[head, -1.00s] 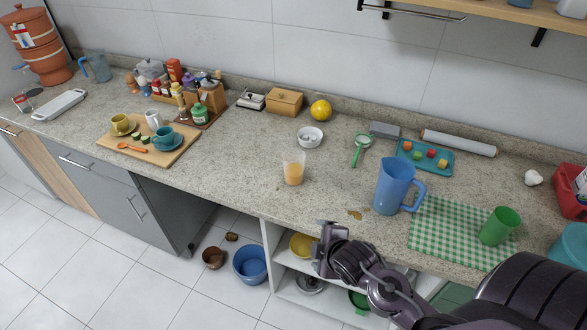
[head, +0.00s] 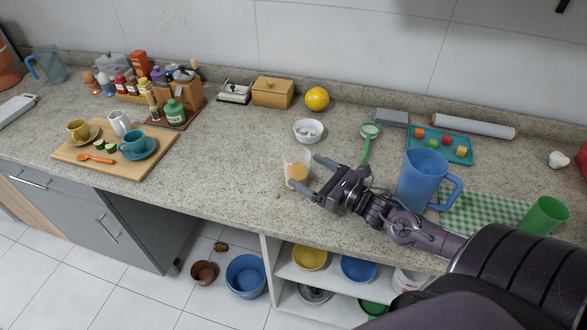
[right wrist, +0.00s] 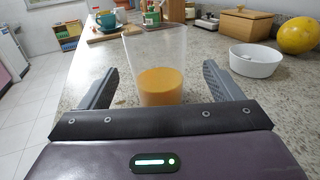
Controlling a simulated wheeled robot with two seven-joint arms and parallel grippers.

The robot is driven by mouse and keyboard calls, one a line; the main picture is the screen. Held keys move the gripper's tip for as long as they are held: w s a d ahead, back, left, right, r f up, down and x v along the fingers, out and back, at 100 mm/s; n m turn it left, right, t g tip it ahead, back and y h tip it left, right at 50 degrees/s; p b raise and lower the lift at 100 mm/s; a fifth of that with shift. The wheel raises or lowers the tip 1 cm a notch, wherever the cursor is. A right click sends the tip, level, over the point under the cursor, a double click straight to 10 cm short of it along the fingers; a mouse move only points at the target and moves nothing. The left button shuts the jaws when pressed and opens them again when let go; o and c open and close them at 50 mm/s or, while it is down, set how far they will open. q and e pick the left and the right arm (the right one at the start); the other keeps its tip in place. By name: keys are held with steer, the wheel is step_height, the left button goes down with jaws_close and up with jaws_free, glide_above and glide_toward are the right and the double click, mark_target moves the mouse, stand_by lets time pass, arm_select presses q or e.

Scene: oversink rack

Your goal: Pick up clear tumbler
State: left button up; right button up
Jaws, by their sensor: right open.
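The clear tumbler (head: 297,172) stands upright on the speckled counter near its front edge, with an orange drink in its lower part. In the right wrist view the tumbler (right wrist: 160,70) is straight ahead, its lower part between the two fingers. My right gripper (head: 304,176) is open, one finger on each side of the tumbler's near side in the wrist view. I cannot tell whether either finger touches it. My left gripper is not in view.
A white bowl (head: 308,131) stands behind the tumbler. A blue pitcher (head: 421,180) stands right of it, beside my right arm, near a green checked cloth (head: 485,213). A green strainer (head: 368,140) lies behind. The counter left of the tumbler is clear up to a wooden board (head: 75,155).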

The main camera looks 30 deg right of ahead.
mark_target(291, 164)
steer(key=shift+w+a, duration=0.15)
steer(key=shift+w, duration=0.3)
steer(key=p+x, duration=0.1)
steer(key=x, duration=0.3)
steer(key=shift+w+a+p, duration=0.1)
steer(key=shift+a+p, duration=0.05)
steer(key=shift+p, duration=0.15)
steer(key=shift+w+a, duration=0.15)
steer(key=shift+w, duration=0.15)
steer(key=shift+w+f, duration=0.1)
steer(key=shift+w, duration=0.1)
steer(key=shift+c, duration=1.7)
steer(key=c, duration=0.7)
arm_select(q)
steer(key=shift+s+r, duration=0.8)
arm_select(e)
steer(key=shift+c, duration=0.7)
